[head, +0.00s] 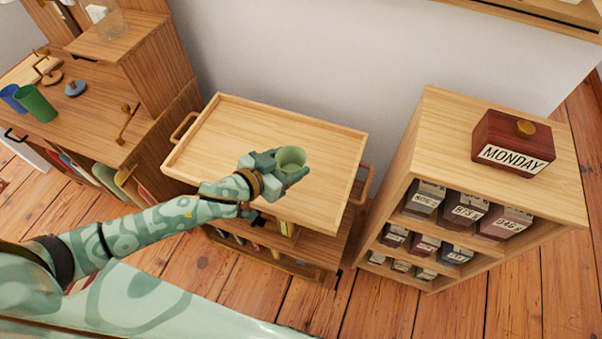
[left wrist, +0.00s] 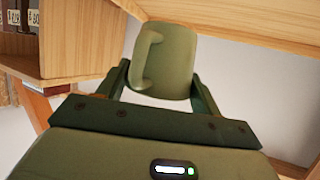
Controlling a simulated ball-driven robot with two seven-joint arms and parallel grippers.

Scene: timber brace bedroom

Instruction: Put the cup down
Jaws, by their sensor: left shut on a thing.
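A green cup (head: 291,158) is held in my left gripper (head: 278,165), over the front right part of a pale wooden tray-topped cart (head: 240,130). I cannot tell whether the cup's base touches the cart top. My right gripper is not in view.
A shelf unit (head: 437,135) with labelled boxes stands at the right, with a red MONDAY box (head: 512,143) on top. A wooden desk (head: 95,125) at the left bears a green cup (head: 36,103) and a blue cup (head: 12,98). Most of the cart top is clear.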

